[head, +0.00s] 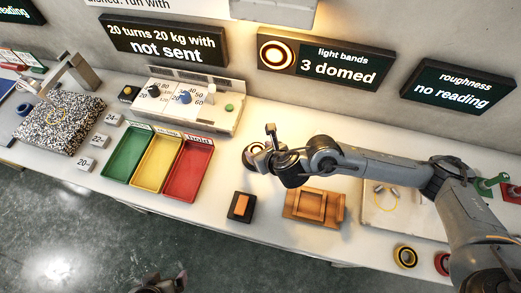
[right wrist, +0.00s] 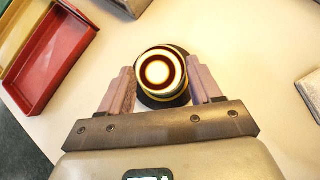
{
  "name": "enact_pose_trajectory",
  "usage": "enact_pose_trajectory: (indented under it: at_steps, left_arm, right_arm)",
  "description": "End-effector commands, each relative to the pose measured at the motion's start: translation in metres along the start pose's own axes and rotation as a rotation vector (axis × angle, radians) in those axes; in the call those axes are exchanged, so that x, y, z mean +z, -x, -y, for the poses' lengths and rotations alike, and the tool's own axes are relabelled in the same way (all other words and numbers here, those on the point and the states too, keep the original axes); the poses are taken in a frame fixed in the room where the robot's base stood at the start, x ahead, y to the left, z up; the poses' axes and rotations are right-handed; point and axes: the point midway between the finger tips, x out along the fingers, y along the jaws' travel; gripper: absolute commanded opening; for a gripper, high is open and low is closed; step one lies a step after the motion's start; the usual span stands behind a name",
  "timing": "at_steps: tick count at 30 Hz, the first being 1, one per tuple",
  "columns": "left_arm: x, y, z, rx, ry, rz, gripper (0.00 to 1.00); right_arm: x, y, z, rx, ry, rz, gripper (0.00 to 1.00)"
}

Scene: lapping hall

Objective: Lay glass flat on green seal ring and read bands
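A round glass flat (right wrist: 158,72) shows dark and pale concentric bands in the right wrist view. It sits over a dark round base (right wrist: 163,102); I cannot make out a green ring under it. In the head view this round stack (head: 252,155) is on the bench, partly behind my right gripper (head: 266,143). In the right wrist view the fingers of my right gripper (right wrist: 162,85) stand on both sides of the stack, very close to it; whether they press on it is unclear. My left gripper (head: 163,283) barely shows at the bottom edge, its fingers unclear.
Green (head: 128,153), yellow (head: 157,162) and red (head: 189,170) trays lie left of the stack. A wooden holder (head: 315,207) and a black-and-orange block (head: 241,206) are in front. A yellow-banded ring (head: 405,257) lies right. The light bands sign (head: 326,64) reads "3 domed".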

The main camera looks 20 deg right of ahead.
Motion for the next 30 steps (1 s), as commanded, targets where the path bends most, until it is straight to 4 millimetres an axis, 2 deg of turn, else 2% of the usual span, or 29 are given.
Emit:
enact_pose_trajectory:
  at_steps: [1, 4, 5, 17, 23, 30]
  left_arm:
    - [0.0, 0.0, 0.0, 0.0, 0.0, 0.001, 0.95]
    - [0.0, 0.0, 0.0, 0.0, 0.0, 0.0, 0.95]
    - [0.0, 0.0, 0.0, 0.001, 0.001, 0.0, 0.95]
    - [-0.003, 0.006, -0.003, 0.01, 0.013, -0.002, 0.95]
    - [-0.007, 0.02, -0.002, 0.01, 0.013, -0.002, 0.95]
    - [-0.014, 0.042, 0.0, 0.007, 0.008, -0.001, 0.95]
  right_arm:
    - [0.0, 0.0, 0.0, 0.0, 0.0, 0.0, 0.72]
    - [0.0, 0.0, 0.0, 0.0, 0.0, 0.0, 0.87]
    - [0.0, 0.0, 0.0, 0.0, 0.0, 0.0, 0.88]
    - [0.004, 0.005, 0.0, 0.001, 0.0, 0.0, 0.88]
    - [0.005, 0.035, 0.0, 0.001, 0.003, 0.0, 0.88]
    - [0.005, 0.08, 0.0, 0.001, 0.002, -0.001, 0.88]
